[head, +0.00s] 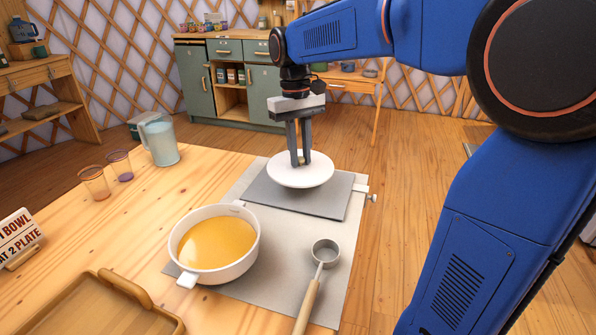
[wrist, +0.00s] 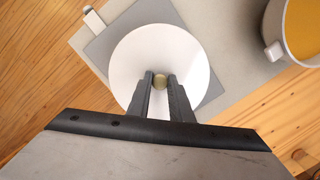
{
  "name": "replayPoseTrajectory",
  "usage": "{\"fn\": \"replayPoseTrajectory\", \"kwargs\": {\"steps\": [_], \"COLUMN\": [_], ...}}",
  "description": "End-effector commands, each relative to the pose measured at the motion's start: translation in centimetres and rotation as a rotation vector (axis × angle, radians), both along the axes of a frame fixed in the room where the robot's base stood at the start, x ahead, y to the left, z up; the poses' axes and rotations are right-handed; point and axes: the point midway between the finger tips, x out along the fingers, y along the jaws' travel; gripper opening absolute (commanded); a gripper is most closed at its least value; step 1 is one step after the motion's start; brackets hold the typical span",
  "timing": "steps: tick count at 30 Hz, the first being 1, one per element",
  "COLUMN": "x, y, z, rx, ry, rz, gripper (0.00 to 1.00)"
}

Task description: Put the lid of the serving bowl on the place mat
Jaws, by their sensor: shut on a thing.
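The lid (head: 300,172) is a round white disc with a small brassy knob (wrist: 159,81). My gripper (head: 299,160) is shut on the lid's knob, with its fingers pointing down. The lid is over the dark grey place mat (head: 325,203); I cannot tell whether it touches the mat or hovers just above. In the wrist view the lid (wrist: 125,60) covers most of the mat (wrist: 97,48). The serving bowl (head: 247,258) is white, uncovered and full of orange soup, nearer the front left of the mat.
A ladle (head: 325,252) with a wooden handle lies right of the bowl on a light grey runner (head: 268,285). A jug (head: 160,142), two glasses (head: 95,184), a sign (head: 18,237) and a wooden tray (head: 100,310) stand to the left. The table's right edge is close to the mat.

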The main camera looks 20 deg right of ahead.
Motion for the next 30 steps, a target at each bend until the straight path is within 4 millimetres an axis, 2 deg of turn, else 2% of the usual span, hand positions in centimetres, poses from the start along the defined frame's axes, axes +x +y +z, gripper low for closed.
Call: {"fn": "replayPoseTrajectory", "kwargs": {"steps": [7, 14, 23, 24, 26, 30], "x": [0.0, 0.0, 0.0, 0.0, 0.0, 0.0], "y": [0.0, 0.0, 0.0, 0.0, 0.0, 0.0], "z": [-1.7, -4.5, -4.7, -4.7, -4.7, -4.7], "rx": [0.0, 0.0, 0.0, 0.0, 0.0, 0.0], "ry": [0.0, 0.002, -0.001, 0.0, -0.001, 0.0], "rz": [0.0, 0.0, 0.0, 0.0, 0.0, 0.0], "gripper": [0.0, 0.0, 0.0, 0.21, 0.36, 0.38]}}
